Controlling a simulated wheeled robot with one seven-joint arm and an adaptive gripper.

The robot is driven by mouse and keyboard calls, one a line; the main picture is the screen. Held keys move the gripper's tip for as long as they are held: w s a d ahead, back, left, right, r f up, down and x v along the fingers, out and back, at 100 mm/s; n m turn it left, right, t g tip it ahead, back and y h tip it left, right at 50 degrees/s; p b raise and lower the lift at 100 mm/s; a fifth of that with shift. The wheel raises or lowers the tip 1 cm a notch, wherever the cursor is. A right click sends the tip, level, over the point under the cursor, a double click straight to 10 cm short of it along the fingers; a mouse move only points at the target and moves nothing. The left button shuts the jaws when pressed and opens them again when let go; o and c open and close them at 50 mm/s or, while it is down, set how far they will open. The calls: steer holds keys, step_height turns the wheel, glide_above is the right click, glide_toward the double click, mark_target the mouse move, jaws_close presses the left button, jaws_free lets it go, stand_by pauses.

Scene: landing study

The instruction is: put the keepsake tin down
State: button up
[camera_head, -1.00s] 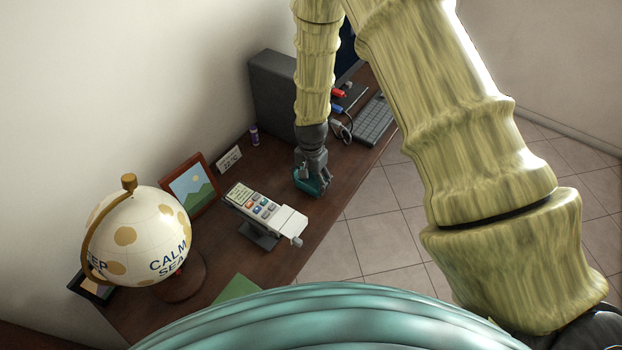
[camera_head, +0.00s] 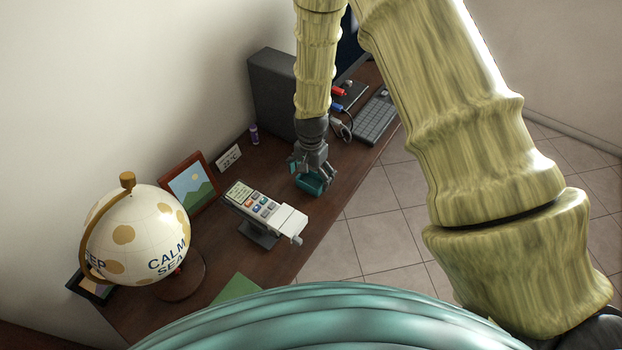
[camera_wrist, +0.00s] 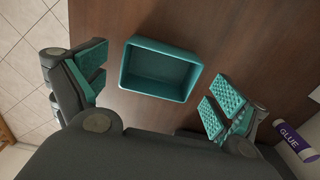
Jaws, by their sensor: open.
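The keepsake tin is a teal, open-topped rectangular box (camera_wrist: 160,70). In the wrist view it rests on the brown desk, empty inside, between my gripper's spread fingers and apart from both. My gripper (camera_wrist: 150,88) is open, with teal ridged pads on both fingers. In the head view the tin (camera_head: 309,184) shows below my gripper (camera_head: 312,174), partly hidden by the fingers, near the desk's front edge.
A card terminal on a stand (camera_head: 266,211), a picture frame (camera_head: 190,184) and a globe (camera_head: 135,235) stand to the left. A keyboard (camera_head: 375,120) and dark computer case (camera_head: 271,92) are behind. Tiled floor lies beyond the desk edge.

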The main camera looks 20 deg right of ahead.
mark_target(311, 185)
step_height(311, 185, up, 10)
steer(key=b, duration=0.2)
steer(key=shift+r+b, duration=0.15)
steer(key=shift+b, duration=0.2)
